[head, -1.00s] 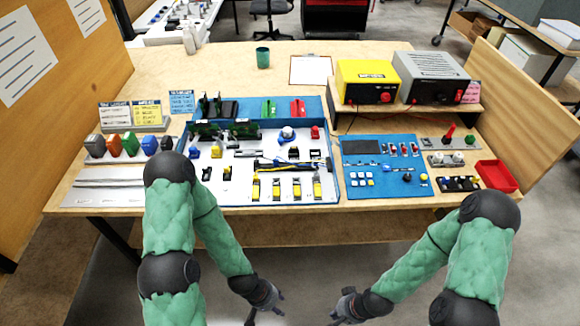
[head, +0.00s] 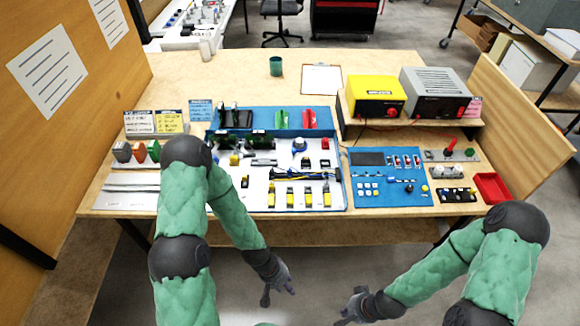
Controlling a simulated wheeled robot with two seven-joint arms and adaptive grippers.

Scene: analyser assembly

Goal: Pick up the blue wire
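A bundle of thin wires (head: 302,175), dark with yellow and blue parts, lies on the white floor of the blue-rimmed tray (head: 345,190). The blue wire is too small to separate clearly from the others. My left gripper (head: 279,291) is below the table's front edge in the picture, apart from the tray, with its fingers spread and nothing between them. My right gripper (head: 346,309) is lower and to the right, also in front of the table and away from the wires. It looks open and empty.
A blue panel (head: 370,198) with switches lies right of the tray. A yellow box (head: 376,92) and a grey box (head: 432,88) stand on a shelf behind it. A red bin (head: 492,188) is at the right. My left arm hides part of the table's left side.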

